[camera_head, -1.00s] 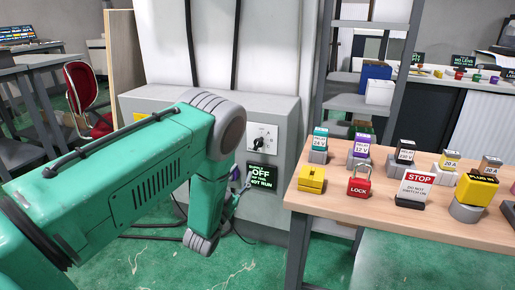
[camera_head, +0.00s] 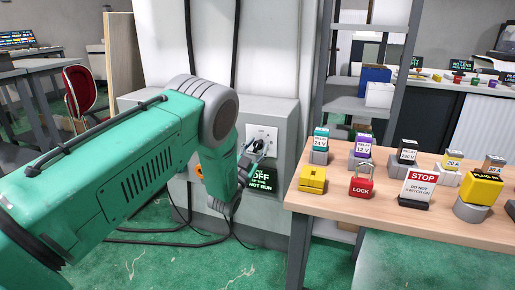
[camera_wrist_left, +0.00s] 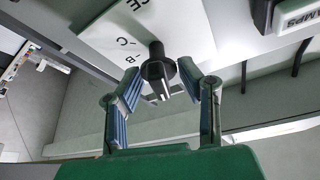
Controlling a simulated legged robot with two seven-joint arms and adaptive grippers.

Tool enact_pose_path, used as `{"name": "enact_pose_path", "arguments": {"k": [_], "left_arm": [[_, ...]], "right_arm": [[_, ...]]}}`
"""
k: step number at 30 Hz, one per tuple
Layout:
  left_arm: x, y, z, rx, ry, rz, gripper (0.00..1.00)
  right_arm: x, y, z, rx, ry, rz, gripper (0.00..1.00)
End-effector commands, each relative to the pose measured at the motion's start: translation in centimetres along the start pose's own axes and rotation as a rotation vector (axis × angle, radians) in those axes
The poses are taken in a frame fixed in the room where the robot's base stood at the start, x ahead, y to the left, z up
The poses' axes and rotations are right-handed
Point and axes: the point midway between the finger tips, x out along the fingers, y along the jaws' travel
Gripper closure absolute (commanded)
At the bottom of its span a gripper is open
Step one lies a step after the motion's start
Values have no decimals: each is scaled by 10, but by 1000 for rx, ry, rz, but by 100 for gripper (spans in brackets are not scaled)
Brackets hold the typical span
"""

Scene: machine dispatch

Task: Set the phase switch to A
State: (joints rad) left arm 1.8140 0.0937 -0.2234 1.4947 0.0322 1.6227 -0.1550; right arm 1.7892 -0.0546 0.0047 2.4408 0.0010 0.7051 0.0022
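The phase switch is a white plate (camera_head: 271,132) with a dark knob on the front of the grey cabinet (camera_head: 285,115). In the left wrist view the plate (camera_wrist_left: 196,35) shows the letters B and C, and its black knob (camera_wrist_left: 157,70) stands out from it. The knob's pointer direction is hard to read, and I cannot see the A mark clearly. My left gripper (camera_head: 252,149) is in front of the switch and partly covers it. In the wrist view my left gripper (camera_wrist_left: 160,74) is open, with one finger on each side of the knob. My right gripper is out of view.
A black OFF / DO NOT RUN sign (camera_head: 261,177) is on the cabinet below the switch. A wooden table (camera_head: 335,204) at right holds a red lock (camera_head: 361,187), a STOP sign (camera_head: 418,187) and several relay blocks. Cables lie on the green floor.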

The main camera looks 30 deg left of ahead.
Motion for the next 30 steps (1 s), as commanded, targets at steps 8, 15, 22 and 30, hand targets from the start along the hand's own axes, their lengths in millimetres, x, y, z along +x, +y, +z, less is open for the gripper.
{"name": "enact_pose_path", "arguments": {"k": [8, 15, 22, 30], "left_arm": [[0, 0, 0, 7, 0, 4, 100], [0, 2, -2, 298, 0, 127, 100], [0, 3, 0, 427, 1, 179, 100], [-1, 3, 1, 423, 0, 178, 67]], "right_arm": [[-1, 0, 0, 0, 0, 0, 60], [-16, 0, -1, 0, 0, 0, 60], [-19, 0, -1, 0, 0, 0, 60], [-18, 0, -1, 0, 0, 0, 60]]}}
